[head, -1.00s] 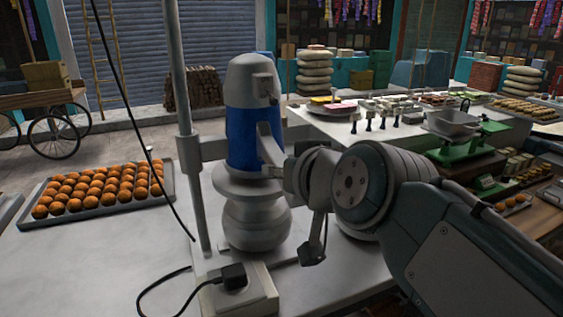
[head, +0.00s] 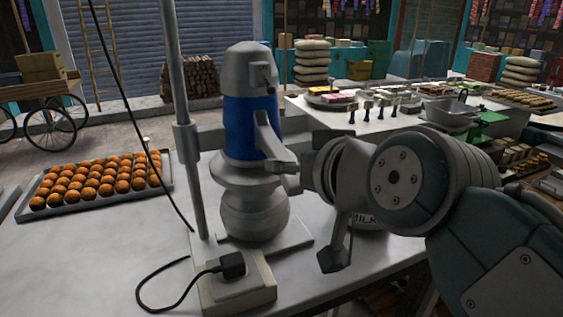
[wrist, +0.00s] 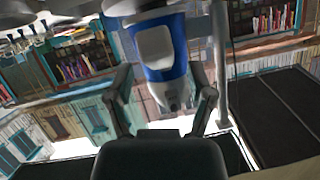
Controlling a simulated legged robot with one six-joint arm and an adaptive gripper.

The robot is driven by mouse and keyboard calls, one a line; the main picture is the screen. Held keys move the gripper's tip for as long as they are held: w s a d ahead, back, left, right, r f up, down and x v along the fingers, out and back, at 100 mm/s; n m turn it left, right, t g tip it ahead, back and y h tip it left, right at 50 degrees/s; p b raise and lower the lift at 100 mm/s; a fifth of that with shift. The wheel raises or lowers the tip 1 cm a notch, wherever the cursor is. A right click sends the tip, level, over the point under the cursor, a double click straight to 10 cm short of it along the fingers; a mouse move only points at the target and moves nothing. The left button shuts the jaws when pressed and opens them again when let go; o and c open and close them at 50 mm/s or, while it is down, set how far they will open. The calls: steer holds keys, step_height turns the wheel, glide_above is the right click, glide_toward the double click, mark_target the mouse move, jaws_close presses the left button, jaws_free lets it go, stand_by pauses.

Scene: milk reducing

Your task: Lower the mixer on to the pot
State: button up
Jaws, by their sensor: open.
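The mixer (head: 250,125), a blue and grey upright body with a side handle (head: 272,142), stands beside a vertical metal pole (head: 180,110). Its wide collar sits right above a round grey pot (head: 255,214), with no clear gap visible from here. My gripper (head: 318,205) is open, just right of the handle, with a small gap apparent between them. In the wrist view the fingers (wrist: 163,100) are spread, with the mixer (wrist: 160,50) beyond and between them. Nothing is held.
A tray of orange balls (head: 95,192) lies at the left. A power box (head: 236,290) with a black plug and cable sits at the table's front. A container marked MILK (head: 367,219) is partly hidden behind my gripper. A green scale (head: 470,145) stands on the right counter.

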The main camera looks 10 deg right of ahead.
steer(key=v, duration=0.7)
steer(key=shift+s, duration=0.1)
steer(key=s+d+f+m+g+h, duration=0.1)
steer(key=d+f+g+h, duration=0.1)
steer(key=f, duration=1.1)
steer(key=s+d+f+m+g+h, duration=0.1)
steer(key=d+f+g+h, duration=0.2)
steer(key=f, duration=0.9)
steer(key=shift+s+d+f+g, duration=0.2)
steer(key=shift+d+f+g, duration=0.15)
steer(key=shift+d+g, duration=0.6)
steer(key=shift+a, duration=0.1)
